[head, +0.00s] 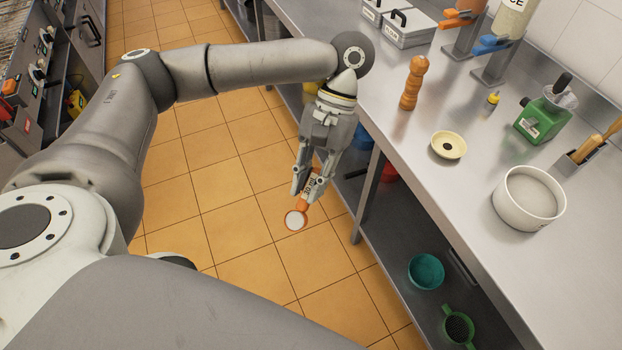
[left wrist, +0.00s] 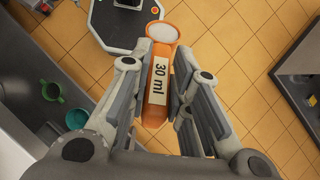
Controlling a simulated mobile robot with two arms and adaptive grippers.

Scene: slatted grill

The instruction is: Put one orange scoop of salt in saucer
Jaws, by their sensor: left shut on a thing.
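My left gripper (head: 311,190) is shut on the handle of an orange scoop (head: 303,209), held out over the floor in front of the counter. In the left wrist view the scoop (left wrist: 157,88) is labelled "30 ml" and lies between the fingers. Its round cup looks filled with white, level to the rim. A small cream saucer (head: 448,145) with a dark centre stands on the counter, to the right of the gripper and apart from it. A white bowl (head: 514,212) with pale content, possibly salt, stands right of the saucer. My right gripper is not in view.
A steel counter (head: 440,200) runs along the right, its front edge between scoop and saucer. A teal bowl (head: 426,271) and green strainer (head: 458,328) sit on the lower shelf.

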